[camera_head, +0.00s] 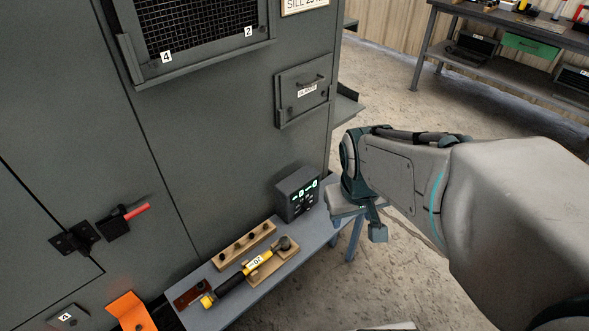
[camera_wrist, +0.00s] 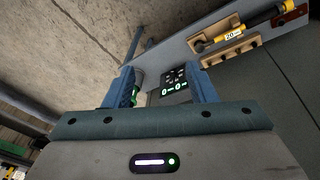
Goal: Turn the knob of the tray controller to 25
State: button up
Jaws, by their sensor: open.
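The tray controller (camera_head: 297,193) is a small dark box with glowing green-white readouts on its front. It stands at the right end of the narrow grey bench in the head view. Its readouts and small buttons also show in the wrist view (camera_wrist: 175,84), seen between my fingers. The digits are too small to read surely, and I cannot make out the knob. My gripper (camera_head: 362,215) is to the right of the controller in the head view, apart from it. In the wrist view my gripper (camera_wrist: 165,88) has its two blue fingers spread with nothing held.
The grey bench (camera_head: 237,303) also bears a wooden block with holes (camera_head: 244,247) and a yellow-and-black tool (camera_head: 244,278) in a wooden holder. The tall grey enclosure (camera_head: 225,150) rises behind the bench. Open concrete floor (camera_head: 385,85) lies to the right.

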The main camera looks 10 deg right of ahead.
jog(key=w+d+f+n+y+b, duration=0.1)
jog(key=w+f+n+b, duration=0.2)
jog(key=f, duration=0.8)
jog(key=w+d+f+n+b, duration=0.15)
jog(key=w+f+b, duration=0.35)
jog(key=f, duration=0.6)
jog(key=n+t+y+b, duration=0.3)
jog(key=t+y+b, duration=0.5)
jog(key=b, duration=0.9)
send_near(309, 208)
jog(key=shift+t+h, duration=0.5)
jog(key=shift+t, duration=0.1)
jog(key=b+x, duration=0.1)
jog(key=x, duration=0.2)
jog(key=b+x, duration=0.1)
jog(key=x, duration=0.2)
jog(key=b+x, duration=0.2)
jog(key=x, duration=0.1)
jog(key=shift+s+a+f, duration=0.25)
jog(key=shift+f, duration=0.05)
jog(key=c, duration=1)
